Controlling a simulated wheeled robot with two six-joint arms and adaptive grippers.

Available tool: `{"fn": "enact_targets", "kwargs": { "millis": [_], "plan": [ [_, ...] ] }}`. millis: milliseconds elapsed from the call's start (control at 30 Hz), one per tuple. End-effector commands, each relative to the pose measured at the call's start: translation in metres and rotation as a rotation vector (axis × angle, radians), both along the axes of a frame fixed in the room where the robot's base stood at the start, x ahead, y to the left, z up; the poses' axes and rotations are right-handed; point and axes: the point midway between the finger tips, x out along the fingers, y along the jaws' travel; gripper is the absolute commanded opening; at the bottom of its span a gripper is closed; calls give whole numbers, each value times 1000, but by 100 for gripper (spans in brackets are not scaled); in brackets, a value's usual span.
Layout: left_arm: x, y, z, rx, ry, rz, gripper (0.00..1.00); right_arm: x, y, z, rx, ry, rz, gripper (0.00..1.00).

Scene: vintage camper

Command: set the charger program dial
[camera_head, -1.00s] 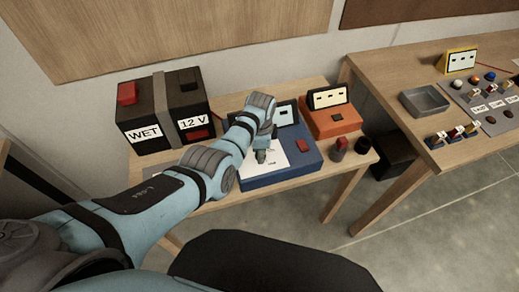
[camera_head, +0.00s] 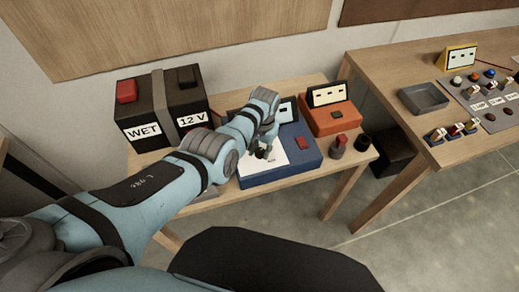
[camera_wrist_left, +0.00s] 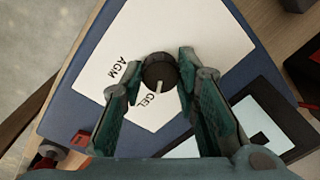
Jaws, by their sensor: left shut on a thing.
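The blue charger (camera_head: 306,163) lies on the low wooden table with a white panel on its top. In the left wrist view, the round dark dial (camera_wrist_left: 159,70) sits on the charger's white panel (camera_wrist_left: 205,35). Its pale pointer line points toward the printed word GEL, with AGM printed to the left of it. My left gripper (camera_head: 265,152) is at the charger's panel, shut on the dial with one finger on each side, as the left wrist view (camera_wrist_left: 160,80) shows. My right gripper is not in view.
A black battery (camera_head: 155,106) marked WET and 12 V stands left of the charger. An orange box (camera_head: 328,121) with a small display stands behind it to the right.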

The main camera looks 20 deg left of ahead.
Motion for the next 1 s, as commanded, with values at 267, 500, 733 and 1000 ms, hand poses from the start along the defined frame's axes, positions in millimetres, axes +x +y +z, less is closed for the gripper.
{"fn": "enact_targets", "kwargs": {
  "millis": [267,500,733,1000],
  "plan": [
    [-1,-1,-2,0,3,259,1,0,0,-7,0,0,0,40],
    [0,-1,-2,1,4,486,1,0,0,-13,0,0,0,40],
    [0,-1,-2,1,3,701,1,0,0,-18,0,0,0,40],
    [0,-1,-2,1,4,908,1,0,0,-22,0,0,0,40]
  ]
}}
